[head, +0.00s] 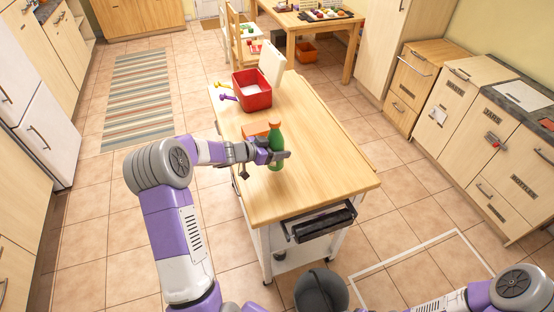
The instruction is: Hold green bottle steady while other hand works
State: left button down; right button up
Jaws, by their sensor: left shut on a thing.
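My left gripper (277,155) reaches in from the left and is shut around the bottle's body. The fingers hide part of the bottle's middle. I cannot tell whether its base touches the cart top. My right arm shows at the lower right, but its gripper is outside the picture.
Behind the bottle lies an orange object (255,128), partly hidden. A red box (252,92) with a raised white lid stands at the cart's far end, beside purple and yellow utensils (228,97). The cart's near right top is bare.

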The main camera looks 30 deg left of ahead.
pick_arm(q)
jog(key=shift+r, duration=0.1)
jog(key=shift+f+b, duration=0.55)
jog(key=shift+f, duration=1.35)
jog(key=shift+f, duration=0.2)
jog(key=shift+c, duration=0.7)
grip_release()
jog(key=shift+r, duration=0.1)
